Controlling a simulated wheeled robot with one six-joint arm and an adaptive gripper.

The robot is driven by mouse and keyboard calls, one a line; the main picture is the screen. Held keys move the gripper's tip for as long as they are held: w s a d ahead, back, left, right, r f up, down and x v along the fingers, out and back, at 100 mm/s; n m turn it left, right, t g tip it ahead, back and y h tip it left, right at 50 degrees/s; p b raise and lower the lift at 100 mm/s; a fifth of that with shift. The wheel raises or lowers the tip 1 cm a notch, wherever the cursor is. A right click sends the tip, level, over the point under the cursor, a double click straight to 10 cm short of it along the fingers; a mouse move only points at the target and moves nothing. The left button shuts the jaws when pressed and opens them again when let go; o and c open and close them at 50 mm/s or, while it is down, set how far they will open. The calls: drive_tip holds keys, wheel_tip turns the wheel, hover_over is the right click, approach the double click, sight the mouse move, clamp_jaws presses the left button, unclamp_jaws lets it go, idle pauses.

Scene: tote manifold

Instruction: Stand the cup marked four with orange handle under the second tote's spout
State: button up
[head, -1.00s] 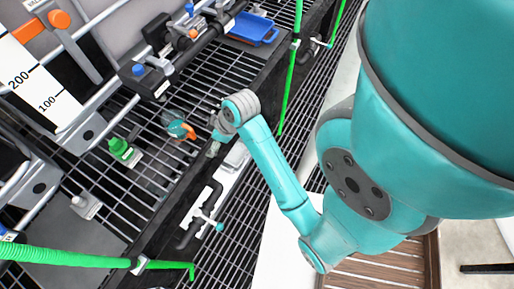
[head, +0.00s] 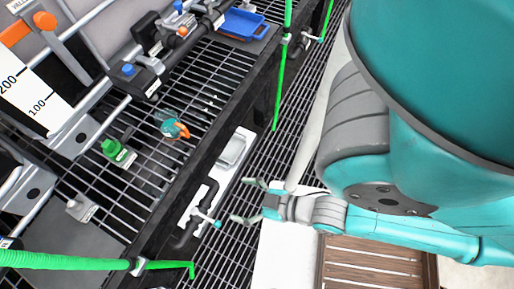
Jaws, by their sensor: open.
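A small clear-teal cup (head: 169,118) with an orange handle (head: 183,130) stands on the grated shelf (head: 150,186), left of centre in the head view. Its mark is too small to read. A black valve fitting with a blue knob (head: 128,69) lies behind and left of the cup. I cannot tell which fitting is the second tote's spout. My gripper (head: 240,202) is open and empty, its fingers pointing left. In the picture it is right of and below the cup, well apart from it, beyond the shelf's front edge.
A green-topped object (head: 112,149) with a label stands left of the cup. A blue tray (head: 243,24) lies at the back. A white panel with black piping (head: 196,212) is below the shelf edge. Green hoses (head: 60,260) cross the lower left and top. A wooden slatted surface (head: 370,265) is at lower right.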

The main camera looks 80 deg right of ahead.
drive_tip(key=s+a+r+t+y, duration=0.1)
drive_tip(key=s+r, duration=0.3)
drive_tip(key=r, duration=0.1)
drive_tip(key=shift+a+n+t, duration=0.3)
drive_tip(key=shift+a, duration=0.05)
drive_tip(key=shift+r, duration=0.1)
